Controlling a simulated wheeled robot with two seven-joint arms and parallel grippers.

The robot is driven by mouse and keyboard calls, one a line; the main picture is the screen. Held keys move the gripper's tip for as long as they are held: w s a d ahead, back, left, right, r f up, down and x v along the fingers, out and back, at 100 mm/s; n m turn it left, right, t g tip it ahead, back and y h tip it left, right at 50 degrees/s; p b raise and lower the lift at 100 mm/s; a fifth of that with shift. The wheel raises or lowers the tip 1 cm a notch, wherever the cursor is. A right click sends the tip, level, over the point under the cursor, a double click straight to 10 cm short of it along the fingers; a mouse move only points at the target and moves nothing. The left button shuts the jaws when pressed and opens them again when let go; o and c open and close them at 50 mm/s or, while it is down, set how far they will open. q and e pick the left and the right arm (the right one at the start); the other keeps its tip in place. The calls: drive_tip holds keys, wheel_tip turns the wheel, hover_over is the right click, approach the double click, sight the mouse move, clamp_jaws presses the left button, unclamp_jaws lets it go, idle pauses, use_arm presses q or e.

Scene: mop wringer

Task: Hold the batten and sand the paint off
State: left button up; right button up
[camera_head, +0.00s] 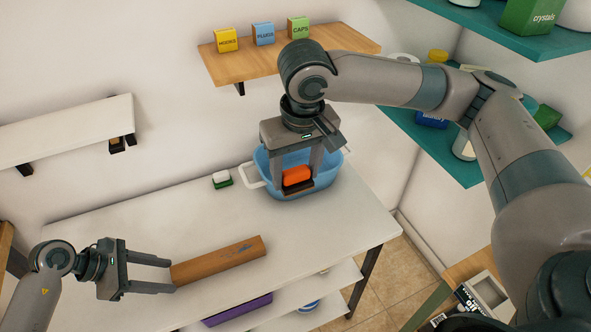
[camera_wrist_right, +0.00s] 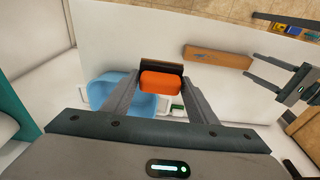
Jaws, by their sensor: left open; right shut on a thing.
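The batten (camera_head: 218,260) is a brown wooden piece lying slantwise on the white table, with a dark bluish paint mark near its right end. It also shows in the right wrist view (camera_wrist_right: 218,58). My left gripper (camera_head: 171,274) is open at the batten's left end, its fingertips at either side of that end; I cannot tell whether they touch it. My right gripper (camera_head: 298,182) is shut on an orange sanding block (camera_head: 296,175) with a dark base, seen in front of the blue tub. The block also shows in the right wrist view (camera_wrist_right: 161,80).
The blue tub (camera_head: 330,172) with a white handle stands at the table's back right. A green and white sponge (camera_head: 221,180) lies left of it. A wooden shelf (camera_head: 235,70) with small boxes hangs behind. The white tabletop (camera_head: 120,220) is clear behind the batten.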

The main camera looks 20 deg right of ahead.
use_arm(q)
drive_tip(key=shift+d+f+b, duration=0.45)
drive_tip(key=shift+f, duration=0.15)
drive_tip(key=c, duration=0.6)
drive_tip(key=shift+c, duration=0.8)
drive_tip(key=c, duration=0.3)
